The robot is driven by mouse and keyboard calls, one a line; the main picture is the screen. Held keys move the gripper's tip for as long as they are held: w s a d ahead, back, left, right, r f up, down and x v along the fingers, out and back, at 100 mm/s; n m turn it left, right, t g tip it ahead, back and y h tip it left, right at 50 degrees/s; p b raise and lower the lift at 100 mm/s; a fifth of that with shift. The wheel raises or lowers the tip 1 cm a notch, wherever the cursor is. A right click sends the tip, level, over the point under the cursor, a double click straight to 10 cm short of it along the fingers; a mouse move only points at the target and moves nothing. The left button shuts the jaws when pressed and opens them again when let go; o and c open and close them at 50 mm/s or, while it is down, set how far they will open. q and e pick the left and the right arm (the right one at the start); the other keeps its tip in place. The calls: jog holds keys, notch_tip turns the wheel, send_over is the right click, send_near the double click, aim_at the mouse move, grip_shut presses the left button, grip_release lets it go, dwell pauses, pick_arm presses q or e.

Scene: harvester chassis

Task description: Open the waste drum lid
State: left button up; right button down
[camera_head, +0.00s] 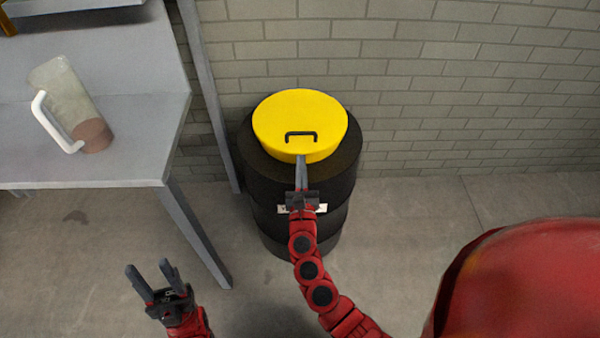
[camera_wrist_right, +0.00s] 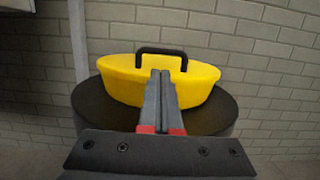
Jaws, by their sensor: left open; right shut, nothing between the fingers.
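The waste drum (camera_head: 295,185) is black and stands on the floor against the brick wall. Its yellow lid (camera_head: 285,115) lies on top, with a black handle (camera_head: 301,135) near the front side. My right gripper (camera_head: 301,158) is shut and empty, its fingertips at the front edge of the lid, just short of the handle in the head view. In the right wrist view the closed fingers (camera_wrist_right: 160,75) overlap the lid (camera_wrist_right: 205,85) and point at the handle (camera_wrist_right: 160,50); contact is unclear. My left gripper (camera_head: 152,278) is open and empty at lower left, away from the drum.
A grey table (camera_head: 130,165) stands at left, its leg (camera_head: 200,235) near the drum. A clear jug (camera_head: 65,90) with a white handle lies or leans on it. The brick wall (camera_head: 450,90) is close behind the drum. Floor right of the drum is clear.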

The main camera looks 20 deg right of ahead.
aim_at(300, 151)
jog(key=x, duration=0.5)
jog(key=shift+w, duration=0.15)
jog(key=shift+r, duration=0.1)
